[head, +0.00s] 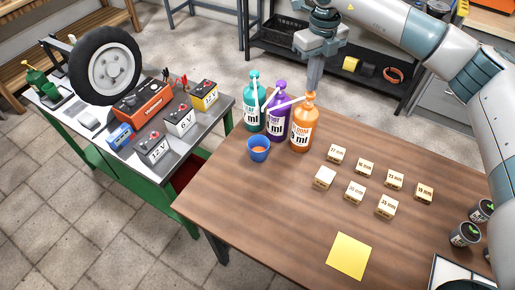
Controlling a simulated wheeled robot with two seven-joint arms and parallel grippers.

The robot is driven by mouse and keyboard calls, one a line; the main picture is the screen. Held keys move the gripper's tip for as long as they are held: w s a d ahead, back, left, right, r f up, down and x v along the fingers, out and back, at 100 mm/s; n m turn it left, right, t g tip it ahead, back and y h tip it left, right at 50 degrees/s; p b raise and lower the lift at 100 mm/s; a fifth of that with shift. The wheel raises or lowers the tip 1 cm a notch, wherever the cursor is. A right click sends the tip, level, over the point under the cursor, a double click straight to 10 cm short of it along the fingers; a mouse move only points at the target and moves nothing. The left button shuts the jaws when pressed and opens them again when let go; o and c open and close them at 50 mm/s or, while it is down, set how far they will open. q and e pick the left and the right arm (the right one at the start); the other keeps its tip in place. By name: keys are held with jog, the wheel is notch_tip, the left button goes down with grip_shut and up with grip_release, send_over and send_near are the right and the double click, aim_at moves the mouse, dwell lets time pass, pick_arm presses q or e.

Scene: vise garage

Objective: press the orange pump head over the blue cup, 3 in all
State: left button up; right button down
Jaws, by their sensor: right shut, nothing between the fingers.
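The orange pump bottle (301,130) stands upright at the far left part of the wooden table, right of a purple bottle (277,122) and a teal bottle (252,111). Its orange pump head (309,98) is at the top, with a pale spout reaching left toward the blue cup. My right gripper (314,88) is shut and empty, pointing down at the orange pump head. It looks to be at or just above the head; I cannot tell whether they touch. My left gripper is not in view.
Several small labelled blocks (365,167) lie in the middle of the wooden table (265,215). A yellow note (349,256) lies near the front, and dark cups (464,234) stand at the right. A bench (219,115) with batteries and a wheel (104,65) stands at left.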

jog(key=shift+r+p, duration=0.75)
jog(key=shift+r, duration=2.2)
